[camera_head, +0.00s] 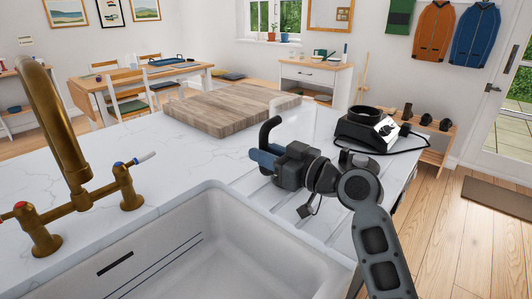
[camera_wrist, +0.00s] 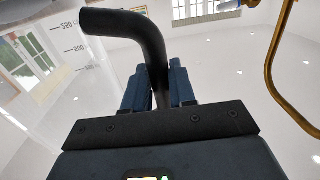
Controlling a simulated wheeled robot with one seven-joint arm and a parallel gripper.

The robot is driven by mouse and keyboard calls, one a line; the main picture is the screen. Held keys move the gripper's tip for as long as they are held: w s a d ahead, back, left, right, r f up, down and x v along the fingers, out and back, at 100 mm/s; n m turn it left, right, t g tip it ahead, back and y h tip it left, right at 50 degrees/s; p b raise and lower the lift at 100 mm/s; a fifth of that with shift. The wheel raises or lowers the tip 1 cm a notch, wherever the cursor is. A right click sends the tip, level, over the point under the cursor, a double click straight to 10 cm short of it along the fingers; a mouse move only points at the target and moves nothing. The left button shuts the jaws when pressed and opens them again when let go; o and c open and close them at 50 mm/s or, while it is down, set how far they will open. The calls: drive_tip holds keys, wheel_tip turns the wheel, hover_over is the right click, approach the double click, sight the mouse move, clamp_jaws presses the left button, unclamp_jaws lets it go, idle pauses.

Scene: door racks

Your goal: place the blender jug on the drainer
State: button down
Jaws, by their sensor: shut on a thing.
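The blender jug is clear, with a black handle (camera_head: 268,132); its see-through body (camera_head: 298,122) is faint in the head view. In the wrist view the handle (camera_wrist: 128,24) runs down between the two blue fingers (camera_wrist: 160,88). The clear wall with dark measure marks (camera_wrist: 85,90) is at the left. The drainer (camera_head: 332,222) is a set of grooves in the white counter right of the sink, partly hidden by my arm. I cannot tell whether the jug touches the counter.
The sink (camera_head: 200,255) is in front, with a brass tap (camera_head: 60,130) at the left. A wooden cutting board (camera_head: 220,108) lies behind. The black and steel blender base (camera_head: 368,130) stands at the counter's right end, its cord beside it.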

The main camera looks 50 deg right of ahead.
idle(0.3)
drive_tip(key=c, duration=0.9)
unclamp_jaws()
drive_tip(key=shift+f, duration=0.1)
drive_tip(key=s+b, duration=0.2)
drive_tip(key=s, duration=1)
drive_tip(key=shift+d+r+b, duration=0.2)
drive_tip(key=shift+d+b, duration=0.15)
drive_tip(key=shift+d, duration=0.1)
